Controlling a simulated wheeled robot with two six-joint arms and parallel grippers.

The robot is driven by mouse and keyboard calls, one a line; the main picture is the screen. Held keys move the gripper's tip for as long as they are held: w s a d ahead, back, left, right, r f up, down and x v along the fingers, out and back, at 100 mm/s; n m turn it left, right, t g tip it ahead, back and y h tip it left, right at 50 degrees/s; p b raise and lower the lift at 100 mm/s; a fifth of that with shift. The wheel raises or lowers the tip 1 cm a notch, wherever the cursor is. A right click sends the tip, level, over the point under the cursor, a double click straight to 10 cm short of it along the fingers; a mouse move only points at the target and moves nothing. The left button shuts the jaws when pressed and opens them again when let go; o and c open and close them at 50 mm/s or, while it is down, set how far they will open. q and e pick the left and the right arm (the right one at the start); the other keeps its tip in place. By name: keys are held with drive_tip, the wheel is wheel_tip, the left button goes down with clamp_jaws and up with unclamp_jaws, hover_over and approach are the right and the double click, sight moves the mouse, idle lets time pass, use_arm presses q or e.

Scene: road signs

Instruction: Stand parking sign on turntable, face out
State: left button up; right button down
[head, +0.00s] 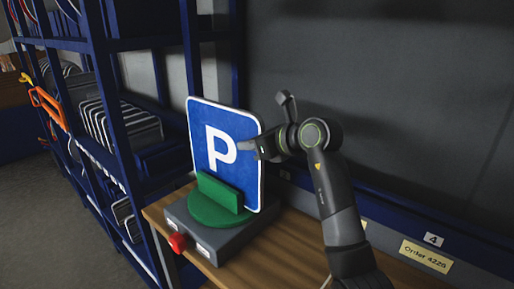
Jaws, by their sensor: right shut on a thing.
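The parking sign (221,148) is a blue square plate with a white P and a white border. It stands upright, tilted slightly in the picture, on the green turntable (233,218). Its P side faces toward me. A green upright block (219,193) on the turntable covers the lower middle of the sign's front. My right gripper (252,149) is shut on the sign's right edge, with the arm reaching up from the lower right. The sign's back and most of its bottom edge are hidden. My left gripper is not in view.
The turntable sits on a grey base (233,239) with a red knob (178,243), near the left end of a wooden table (271,255). A blue rack (107,90) holding several plates stands at the left. A dark panel (400,90) rises behind. Labels mark the right rail.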

drive_tip(key=shift+a+r, duration=0.15)
drive_tip(key=shift+f+b, duration=0.5)
drive_tip(key=shift+f, duration=0.1)
idle(0.3)
drive_tip(key=c, duration=1.3)
unclamp_jaws()
drive_tip(key=shift+f, duration=0.15)
drive_tip(key=b+v, duration=0.3)
drive_tip(key=v, duration=1.4)
drive_tip(key=shift+d+r, duration=0.25)
